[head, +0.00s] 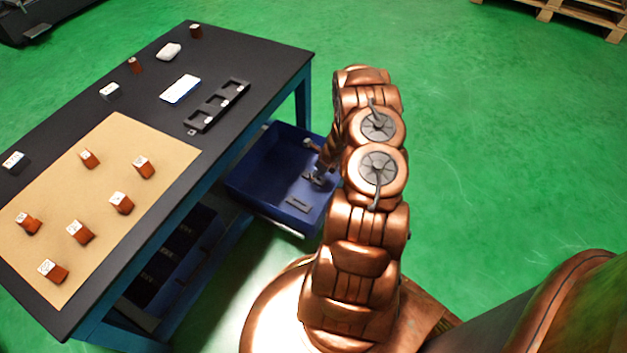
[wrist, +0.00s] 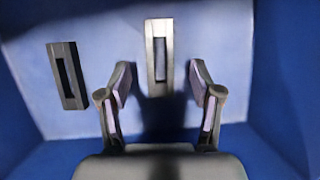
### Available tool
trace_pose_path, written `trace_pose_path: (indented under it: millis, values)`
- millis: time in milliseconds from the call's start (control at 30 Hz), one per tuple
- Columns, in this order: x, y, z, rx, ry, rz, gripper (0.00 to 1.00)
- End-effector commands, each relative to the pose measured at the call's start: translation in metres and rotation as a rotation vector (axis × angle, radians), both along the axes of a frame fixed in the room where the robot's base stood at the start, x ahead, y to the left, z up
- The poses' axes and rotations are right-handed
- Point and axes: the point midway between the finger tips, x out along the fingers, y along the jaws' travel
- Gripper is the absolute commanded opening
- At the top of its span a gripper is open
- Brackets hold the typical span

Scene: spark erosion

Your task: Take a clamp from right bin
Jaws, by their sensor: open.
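The blue bin (head: 262,178) stands beside the right side of the table, partly hidden by my arm. In the wrist view its floor (wrist: 110,60) holds two grey clamps with long slots. One clamp (wrist: 159,82) lies upright in the picture between my open fingers, its near end hidden by shadow. The other clamp (wrist: 67,76) lies apart to the left, slightly tilted. My gripper (wrist: 160,88) is open and empty, its fingers on either side of the middle clamp without visible contact. In the head view a clamp (head: 298,204) shows near the bin's front wall.
The black table (head: 262,58) carries a tan mat (head: 110,170) with several copper blocks, a black slotted tray (head: 218,106) and a white-blue card (head: 180,89). The bin's blue walls (wrist: 285,60) rise close to my gripper. Green floor (head: 500,130) to the right is clear.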

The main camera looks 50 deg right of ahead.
Motion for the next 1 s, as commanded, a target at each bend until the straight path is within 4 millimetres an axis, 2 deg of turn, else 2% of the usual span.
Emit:
trace_pose_path:
  millis: [33,200,467,1000]
  values:
    - [0.003,0.002,-0.011,0.001,0.001,0.003,0.65]
    - [0.011,0.003,-0.027,0.001,0.000,0.000,0.65]
    - [0.012,0.002,-0.029,-0.001,0.000,-0.001,0.65]
    - [0.012,0.003,-0.029,0.000,0.000,-0.001,0.10]
